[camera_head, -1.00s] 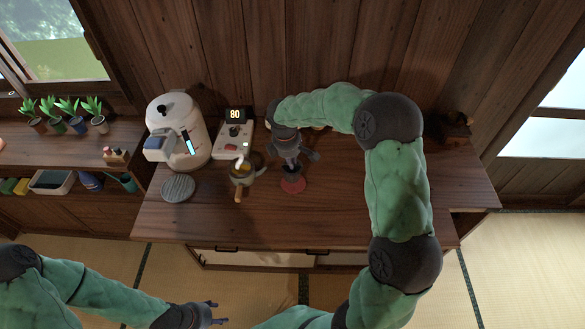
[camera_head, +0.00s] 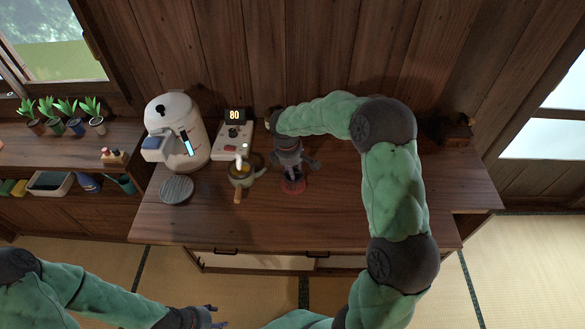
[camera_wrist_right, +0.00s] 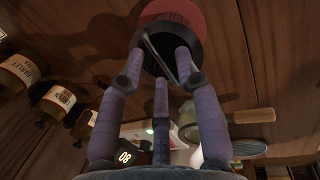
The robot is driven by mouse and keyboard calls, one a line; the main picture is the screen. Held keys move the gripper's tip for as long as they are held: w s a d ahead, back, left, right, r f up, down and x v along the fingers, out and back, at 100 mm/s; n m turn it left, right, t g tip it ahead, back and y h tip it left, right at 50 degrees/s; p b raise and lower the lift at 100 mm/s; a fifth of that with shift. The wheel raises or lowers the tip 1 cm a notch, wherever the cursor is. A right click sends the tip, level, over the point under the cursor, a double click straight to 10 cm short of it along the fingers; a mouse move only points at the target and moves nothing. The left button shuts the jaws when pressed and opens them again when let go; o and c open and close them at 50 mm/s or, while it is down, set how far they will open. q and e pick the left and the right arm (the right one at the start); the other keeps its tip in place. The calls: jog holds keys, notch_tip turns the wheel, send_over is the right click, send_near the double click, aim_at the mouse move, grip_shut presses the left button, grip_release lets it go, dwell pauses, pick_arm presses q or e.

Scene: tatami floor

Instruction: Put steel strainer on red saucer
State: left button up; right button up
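The red saucer (camera_head: 292,186) lies on the wooden counter; in the right wrist view its red face (camera_wrist_right: 175,12) shows at the top. My right gripper (camera_head: 291,168) is directly above it, pointing down. In the right wrist view its fingers (camera_wrist_right: 161,62) close around a thin steel rod and dark body, seemingly the steel strainer (camera_wrist_right: 155,48). The fingers hide most of the strainer, and I cannot tell whether it touches the saucer. My left gripper (camera_head: 210,316) is low at the bottom edge, partly cut off, with its fingers apart and empty.
A pot with a wooden handle (camera_head: 242,174) stands left of the saucer. Jars (camera_wrist_right: 58,100) stand nearby. The counter's front right is clear.

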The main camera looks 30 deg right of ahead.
notch_tip(320, 180, up, 12)
jog(key=a+p, duration=0.2)
jog(key=p, duration=0.1)
jog(key=shift+s, duration=0.4)
dwell(0.4)
